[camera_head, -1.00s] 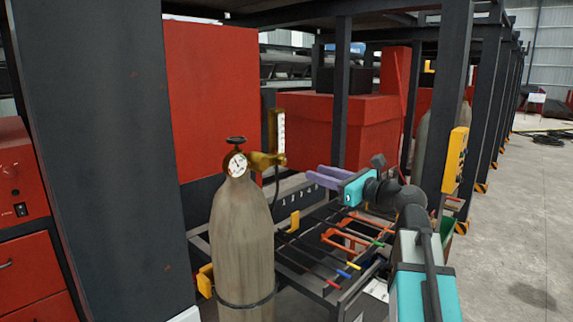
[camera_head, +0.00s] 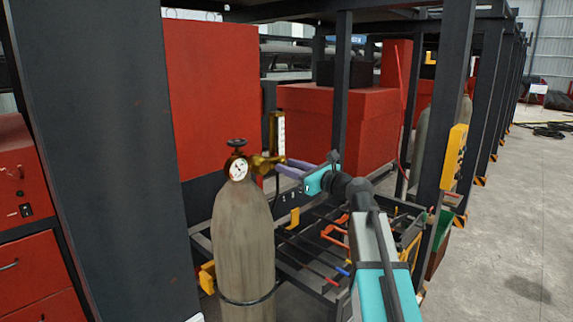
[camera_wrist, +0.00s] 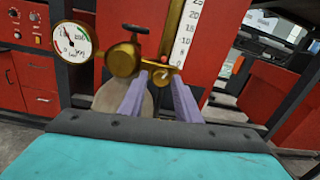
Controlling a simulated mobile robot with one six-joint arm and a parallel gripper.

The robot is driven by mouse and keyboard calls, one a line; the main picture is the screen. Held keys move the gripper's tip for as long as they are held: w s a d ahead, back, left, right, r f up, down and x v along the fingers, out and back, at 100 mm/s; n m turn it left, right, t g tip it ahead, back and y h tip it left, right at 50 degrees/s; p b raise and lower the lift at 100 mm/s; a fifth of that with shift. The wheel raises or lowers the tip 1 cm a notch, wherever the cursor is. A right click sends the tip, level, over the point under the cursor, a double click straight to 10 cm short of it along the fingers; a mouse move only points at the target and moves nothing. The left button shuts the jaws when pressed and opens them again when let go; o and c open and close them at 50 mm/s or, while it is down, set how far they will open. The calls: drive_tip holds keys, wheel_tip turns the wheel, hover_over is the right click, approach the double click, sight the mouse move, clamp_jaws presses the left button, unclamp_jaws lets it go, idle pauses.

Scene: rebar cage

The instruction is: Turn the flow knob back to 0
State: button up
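A grey gas cylinder (camera_head: 243,240) stands upright, with a brass regulator (camera_head: 262,163), a round white gauge (camera_head: 238,170) and a dark top handwheel (camera_head: 236,142). An upright flowmeter tube (camera_head: 277,135) rises at the regulator's right; its scale (camera_wrist: 183,45) shows 0 at the bottom in the wrist view. The brass flow knob (camera_wrist: 160,73) appears at the tube's foot, partly between my fingertips. My gripper (camera_head: 285,167) has two purple fingers, spread apart. In the wrist view, my gripper (camera_wrist: 160,80) points at the knob; I cannot tell whether the fingers touch it.
A dark post (camera_head: 95,150) stands left of the cylinder. A rack shelf with coloured tools (camera_head: 318,235) lies below my arm. Red boxes (camera_head: 335,125) stand behind. A yellow box (camera_head: 455,157) is on a post at right. Open floor (camera_head: 510,240) lies right.

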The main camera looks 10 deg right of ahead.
drive_tip(key=shift+w+a, duration=0.15)
drive_tip(key=shift+w, duration=0.05)
drive_tip(key=shift+c, duration=0.3)
clamp_jaws()
drive_tip(key=shift+f, duration=0.1)
